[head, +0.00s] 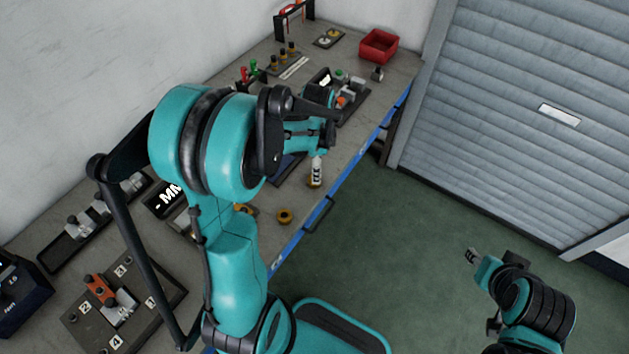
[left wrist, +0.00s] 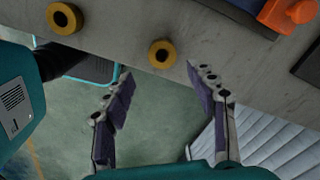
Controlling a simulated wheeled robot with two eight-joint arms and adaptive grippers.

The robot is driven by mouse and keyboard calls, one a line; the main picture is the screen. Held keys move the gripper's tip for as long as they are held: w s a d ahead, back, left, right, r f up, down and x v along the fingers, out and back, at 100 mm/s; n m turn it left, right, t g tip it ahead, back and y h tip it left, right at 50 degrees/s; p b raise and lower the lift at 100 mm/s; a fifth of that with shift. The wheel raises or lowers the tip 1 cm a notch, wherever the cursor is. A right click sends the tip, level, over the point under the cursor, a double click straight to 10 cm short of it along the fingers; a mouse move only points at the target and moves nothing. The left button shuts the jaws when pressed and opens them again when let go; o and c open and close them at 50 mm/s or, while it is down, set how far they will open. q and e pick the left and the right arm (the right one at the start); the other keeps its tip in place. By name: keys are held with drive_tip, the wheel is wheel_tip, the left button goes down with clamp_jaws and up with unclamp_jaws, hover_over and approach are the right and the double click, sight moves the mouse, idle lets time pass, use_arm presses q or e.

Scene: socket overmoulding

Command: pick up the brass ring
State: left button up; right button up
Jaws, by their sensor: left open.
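A brass ring (head: 285,216) lies flat on the workbench close to its blue front edge. My left gripper (left wrist: 160,86) is open and empty. Its fingers spread on either side of the nearer ring's line, with their tips below it in the picture. My right gripper (head: 473,256) hangs over the floor, away from the bench.
The bench (head: 225,90) carries fixtures and tools. An orange part (left wrist: 285,14) shows at upper right in the wrist view. Green floor lies beside the bench.

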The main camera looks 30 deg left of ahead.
use_arm(q)
drive_tip(key=f+b, duration=0.1)
drive_tip(key=f, duration=0.3)
drive_tip(key=f+b, duration=0.1)
drive_tip(key=f, duration=0.1)
drive_tip(key=shift+w+a+b, duration=0.15)
drive_tip(key=shift+w+b, duration=0.1)
drive_tip(key=shift+b, duration=0.05)
drive_tip(key=c, duration=1.3)
